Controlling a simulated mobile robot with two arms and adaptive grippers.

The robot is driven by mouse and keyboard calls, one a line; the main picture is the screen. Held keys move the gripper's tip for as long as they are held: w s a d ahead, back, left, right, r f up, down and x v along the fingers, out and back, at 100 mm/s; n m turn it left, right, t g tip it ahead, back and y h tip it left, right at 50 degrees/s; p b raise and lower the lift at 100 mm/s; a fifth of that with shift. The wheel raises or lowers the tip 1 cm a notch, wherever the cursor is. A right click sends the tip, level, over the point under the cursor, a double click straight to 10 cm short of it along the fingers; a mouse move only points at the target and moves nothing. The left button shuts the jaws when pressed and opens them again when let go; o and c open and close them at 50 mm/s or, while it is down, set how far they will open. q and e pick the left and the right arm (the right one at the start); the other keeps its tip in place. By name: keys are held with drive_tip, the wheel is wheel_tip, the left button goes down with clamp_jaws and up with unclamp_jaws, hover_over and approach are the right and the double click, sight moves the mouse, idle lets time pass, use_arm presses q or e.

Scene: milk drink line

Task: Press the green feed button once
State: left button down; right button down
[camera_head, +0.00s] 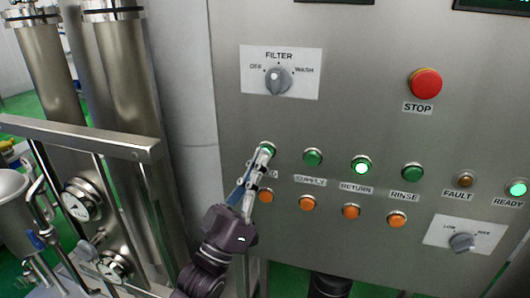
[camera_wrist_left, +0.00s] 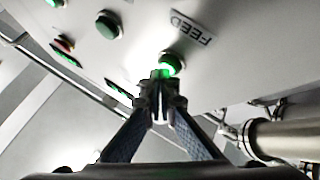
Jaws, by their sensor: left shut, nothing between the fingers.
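The green feed button (camera_head: 268,147) is the leftmost in the row of green buttons on the steel panel. My left gripper (camera_head: 265,153) is shut and empty, with its fingertips at the feed button and covering part of it and most of its label. In the left wrist view the feed button (camera_wrist_left: 171,64) glows green just past the closed fingertips (camera_wrist_left: 160,78), next to the FEED label (camera_wrist_left: 190,27). I cannot tell for sure whether the tips touch it. My right gripper is not in view.
Other green buttons for supply (camera_head: 313,157), return (camera_head: 361,166) and rinse (camera_head: 412,172) sit to the right. Orange buttons (camera_head: 307,203) lie below. A red stop button (camera_head: 426,83) and a filter knob (camera_head: 278,80) are higher up. Steel pipes and gauges (camera_head: 75,205) stand at the left.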

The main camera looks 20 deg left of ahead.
use_arm(q)
drive_tip(key=shift+s, duration=0.65)
drive_tip(key=s+p, duration=0.1)
drive_tip(key=s, duration=0.4)
drive_tip(key=shift+a, duration=0.1)
idle(0.5)
